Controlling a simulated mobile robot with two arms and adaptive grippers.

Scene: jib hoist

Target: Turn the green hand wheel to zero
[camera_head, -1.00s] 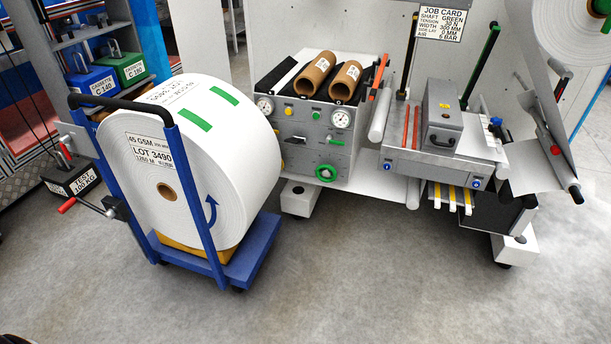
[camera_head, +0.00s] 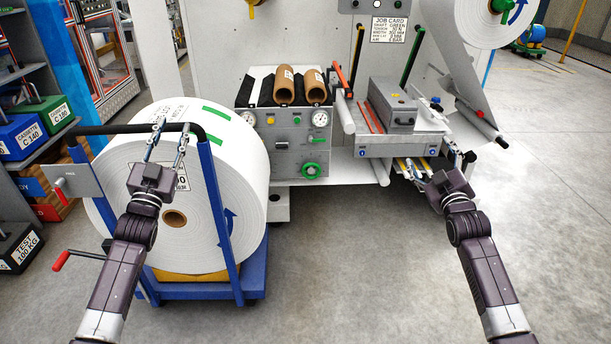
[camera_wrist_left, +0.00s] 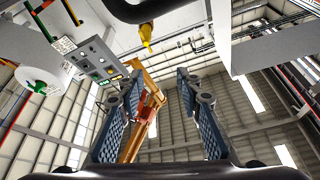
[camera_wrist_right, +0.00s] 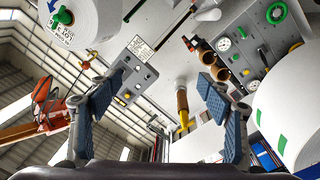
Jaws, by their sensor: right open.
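The green hand wheel (camera_head: 311,170) is on the lower right of the grey control panel, under the right gauge. It also shows at the upper right of the right wrist view (camera_wrist_right: 276,13). Its scale is too small to read. My left gripper (camera_head: 168,138) is open and empty, in front of the large white roll and left of the wheel. My right gripper (camera_head: 425,168) is open and empty, right of the wheel and in front of the grey unit. Both grippers are apart from the wheel.
The white paper roll (camera_head: 150,235) stands on a blue trolley (camera_head: 255,280) at the left, close to the panel. A grey box unit (camera_head: 390,148) juts out right of the wheel. The floor (camera_head: 345,270) between my arms is clear.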

